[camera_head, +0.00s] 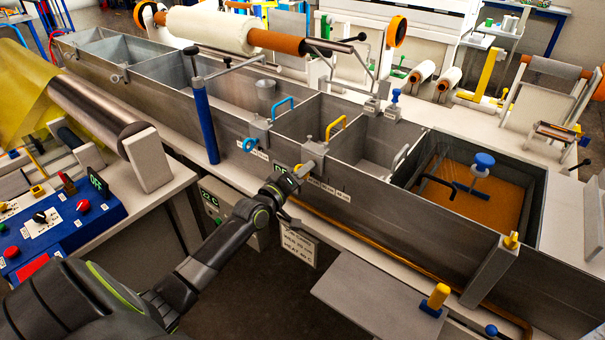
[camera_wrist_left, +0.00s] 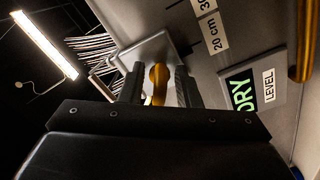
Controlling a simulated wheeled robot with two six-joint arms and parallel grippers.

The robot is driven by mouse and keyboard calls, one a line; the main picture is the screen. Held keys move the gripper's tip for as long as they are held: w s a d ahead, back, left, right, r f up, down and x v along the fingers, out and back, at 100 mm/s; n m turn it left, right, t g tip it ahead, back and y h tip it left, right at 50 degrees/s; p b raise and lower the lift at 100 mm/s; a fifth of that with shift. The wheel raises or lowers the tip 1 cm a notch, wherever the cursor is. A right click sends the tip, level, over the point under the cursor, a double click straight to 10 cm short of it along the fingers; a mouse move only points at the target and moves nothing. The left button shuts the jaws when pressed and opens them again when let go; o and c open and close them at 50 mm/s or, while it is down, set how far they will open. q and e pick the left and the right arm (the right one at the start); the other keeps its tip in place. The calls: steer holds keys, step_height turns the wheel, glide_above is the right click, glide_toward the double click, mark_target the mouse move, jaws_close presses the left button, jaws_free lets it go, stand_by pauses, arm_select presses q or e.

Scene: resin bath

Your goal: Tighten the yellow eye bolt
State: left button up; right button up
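The yellow eye bolt (camera_wrist_left: 158,80) shows edge-on in the left wrist view, in front of a pale metal clamp block. In the head view only a small bit of yellow (camera_head: 297,168) shows at the clamp (camera_head: 313,152) on the bath's front wall; my gripper and arm hide the rest. My left gripper (camera_wrist_left: 159,88) has one finger on each side of the bolt. A narrow gap seems to show beside the bolt, so the fingers look open around it. My right gripper is in neither view.
A blue eye bolt (camera_head: 249,145) sits on the neighbouring clamp to the left. A yellow handle (camera_head: 336,126) and a blue handle (camera_head: 283,106) stand on the dividers. A blue post (camera_head: 204,122) rises at the bath's front. A grey shelf (camera_head: 365,300) juts out at front right.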

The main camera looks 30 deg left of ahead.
arm_select(q)
jaws_close()
steer(key=shift+f+m, duration=0.1)
steer(key=shift+m, duration=0.4)
steer(key=m+b, duration=0.2)
steer(key=m, duration=0.2)
steer(key=shift+f+m+b, duration=0.1)
steer(key=shift+m+b, duration=0.25)
steer(key=shift+m, duration=0.05)
steer(key=m+b, duration=0.3)
steer(key=m, duration=0.2)
steer(key=shift+a, duration=0.1)
steer(key=shift+m, duration=0.3)
jaws_free()
